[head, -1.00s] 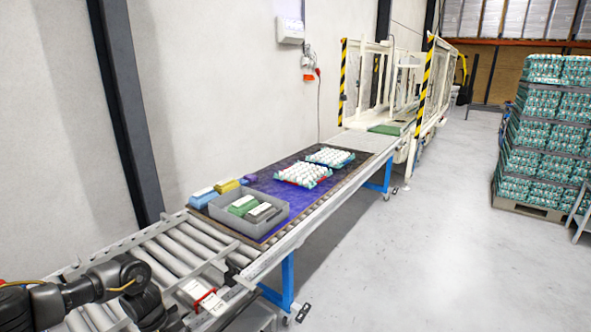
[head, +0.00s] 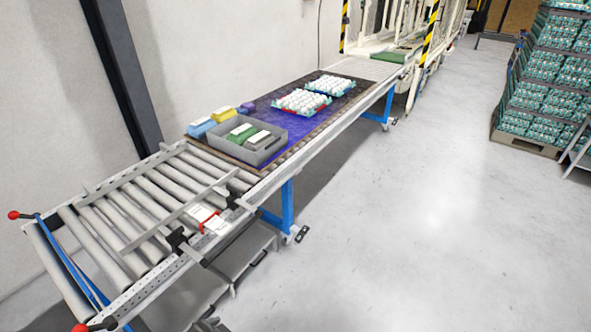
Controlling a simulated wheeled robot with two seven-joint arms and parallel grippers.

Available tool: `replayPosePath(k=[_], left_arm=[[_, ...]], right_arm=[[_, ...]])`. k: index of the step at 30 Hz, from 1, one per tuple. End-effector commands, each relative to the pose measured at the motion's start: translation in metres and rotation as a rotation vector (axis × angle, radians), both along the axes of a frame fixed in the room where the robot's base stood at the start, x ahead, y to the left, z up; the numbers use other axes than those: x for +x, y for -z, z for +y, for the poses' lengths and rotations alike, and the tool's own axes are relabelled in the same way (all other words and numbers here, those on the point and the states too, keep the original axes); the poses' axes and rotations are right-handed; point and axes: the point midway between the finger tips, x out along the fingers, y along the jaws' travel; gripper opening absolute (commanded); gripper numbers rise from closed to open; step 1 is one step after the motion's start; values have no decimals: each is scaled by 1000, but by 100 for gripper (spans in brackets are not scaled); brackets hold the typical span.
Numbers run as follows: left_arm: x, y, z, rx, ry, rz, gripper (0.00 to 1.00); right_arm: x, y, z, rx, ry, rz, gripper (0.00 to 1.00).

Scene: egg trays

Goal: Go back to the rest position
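Neither of my grippers shows in the head view now, and no part of my arms can be made out for certain. The roller conveyor (head: 118,232) runs from the lower left toward the back right. Two trays of white eggs, a nearer one (head: 290,110) and a farther one (head: 345,91), rest on the dark and blue mat (head: 262,122). A grey crate (head: 265,156) with a green item and a dark item in it stands at the near end of the mat.
Blue and yellow packs (head: 225,115) lie beside the crate. A small white box with a red band (head: 208,222) sits at the conveyor's near side. Stacked egg trays on a pallet (head: 528,145) stand at the right. The floor (head: 420,240) between is clear.

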Motion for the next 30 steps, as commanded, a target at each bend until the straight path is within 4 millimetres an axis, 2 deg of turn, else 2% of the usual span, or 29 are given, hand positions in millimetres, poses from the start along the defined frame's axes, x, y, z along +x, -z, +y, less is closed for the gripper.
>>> replayPosePath(k=[1, 6, 14, 15, 18, 26, 30], left_arm=[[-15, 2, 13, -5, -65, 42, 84], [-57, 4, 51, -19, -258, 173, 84], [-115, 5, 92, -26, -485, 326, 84], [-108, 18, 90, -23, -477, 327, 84], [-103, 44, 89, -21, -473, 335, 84], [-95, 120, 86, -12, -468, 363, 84], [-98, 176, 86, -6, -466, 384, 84]], right_arm=[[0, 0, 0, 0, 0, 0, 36], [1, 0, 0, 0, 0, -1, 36], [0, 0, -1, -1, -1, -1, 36], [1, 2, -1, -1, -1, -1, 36], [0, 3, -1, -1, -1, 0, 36], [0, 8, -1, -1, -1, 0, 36], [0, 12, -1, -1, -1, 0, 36]])
